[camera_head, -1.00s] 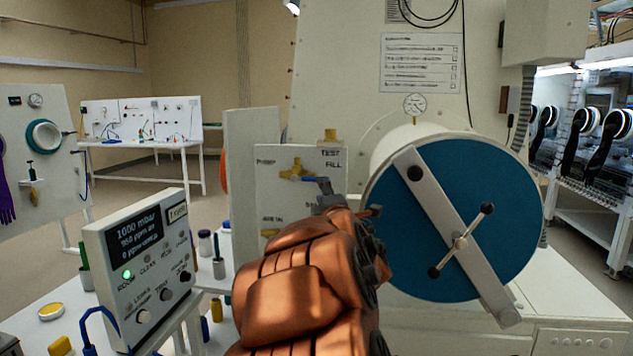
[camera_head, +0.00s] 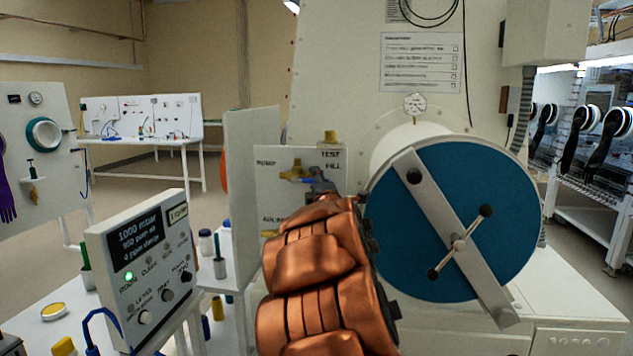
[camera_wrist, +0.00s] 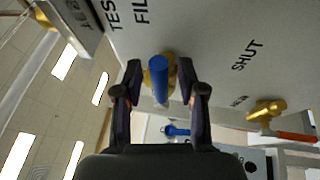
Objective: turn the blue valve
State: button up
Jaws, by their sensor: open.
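The blue valve has a blue lever handle (camera_wrist: 158,82) on a brass body (camera_wrist: 171,68), mounted on a pale panel (camera_head: 270,188). In the wrist view the handle lies between the two fingers of my gripper (camera_wrist: 160,93), which are open on either side of it. I cannot tell whether either finger touches it. In the head view my gripper (camera_head: 322,187) is at the panel, and it and my copper-coloured arm hide much of the valve. A bit of the blue handle (camera_head: 309,180) shows beside the gripper.
Another brass valve (camera_wrist: 265,110) with an orange-red handle (camera_wrist: 297,137) is on the panel. A round blue hatch (camera_head: 400,235) with a crossbar stands close right of my arm. A control box (camera_head: 150,265) and a yellow-topped tin (camera_head: 54,311) are at the left.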

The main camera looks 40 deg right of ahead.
grip_shut()
dwell(0.6)
